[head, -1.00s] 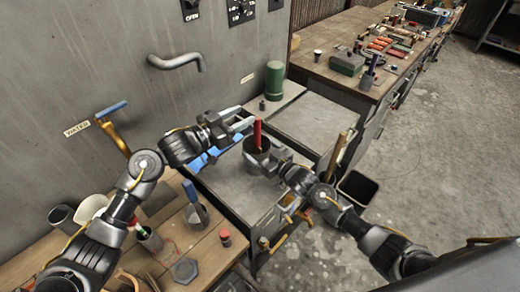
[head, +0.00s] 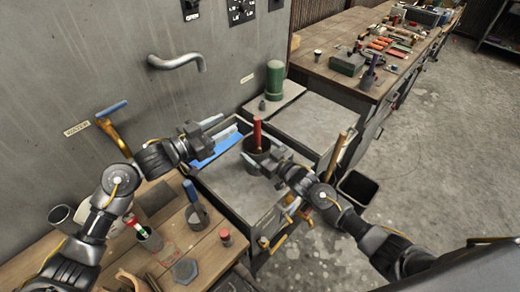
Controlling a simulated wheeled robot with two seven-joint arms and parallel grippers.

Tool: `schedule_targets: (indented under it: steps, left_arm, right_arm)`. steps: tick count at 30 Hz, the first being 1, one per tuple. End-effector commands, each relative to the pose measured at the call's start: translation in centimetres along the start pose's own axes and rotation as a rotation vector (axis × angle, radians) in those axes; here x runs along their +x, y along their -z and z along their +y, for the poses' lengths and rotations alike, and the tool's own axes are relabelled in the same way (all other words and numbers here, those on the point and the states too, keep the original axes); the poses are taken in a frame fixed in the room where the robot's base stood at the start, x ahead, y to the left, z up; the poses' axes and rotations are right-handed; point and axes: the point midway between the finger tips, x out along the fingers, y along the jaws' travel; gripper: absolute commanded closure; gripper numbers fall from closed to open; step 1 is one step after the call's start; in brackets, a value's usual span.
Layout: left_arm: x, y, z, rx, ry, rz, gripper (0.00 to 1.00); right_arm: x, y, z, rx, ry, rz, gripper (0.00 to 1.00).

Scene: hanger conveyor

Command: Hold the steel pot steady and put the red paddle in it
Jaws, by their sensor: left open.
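The steel pot (head: 259,156) stands on the grey counter in the middle of the head view. The red paddle (head: 257,134) stands nearly upright in it, its lower end hidden inside the pot. My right gripper (head: 264,159) reaches in from the right, with its fingers on either side of the pot, shut on it. My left gripper (head: 222,126) is open and empty, up and to the left of the paddle and apart from it.
A blue-edged tray or brush (head: 218,147) lies behind the pot, below my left gripper. A green cylinder (head: 274,80) stands at the back by the wall. A wooden bench (head: 205,250) with cups and tools is at lower left. A black bin (head: 357,188) is at right.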

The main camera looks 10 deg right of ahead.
Motion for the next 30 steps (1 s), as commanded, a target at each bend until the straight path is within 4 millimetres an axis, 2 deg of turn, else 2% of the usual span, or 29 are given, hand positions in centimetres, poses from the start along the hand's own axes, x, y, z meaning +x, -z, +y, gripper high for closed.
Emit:
schedule_targets:
  steps: [7, 11, 24, 30]
  left_arm:
    - [0.0, 0.0, 0.0, 0.000, 0.000, 0.000, 0.53]
    - [0.0, 0.0, 0.0, 0.000, 0.000, 0.000, 0.53]
    - [0.0, 0.0, 0.0, 0.000, 0.000, 0.000, 0.53]
    - [0.0, 0.0, 0.0, 0.000, 0.000, 0.000, 0.53]
  right_arm:
    - [-0.1, 0.0, 0.0, 0.000, 0.000, 0.000, 0.00]
    - [-1.1, -0.1, 0.0, 0.001, -0.001, -0.002, 0.00]
    - [-9.7, -0.1, 0.0, 0.000, 0.000, -0.002, 0.00]
    - [-11.7, 0.0, 0.0, 0.000, 0.000, 0.000, 0.00]
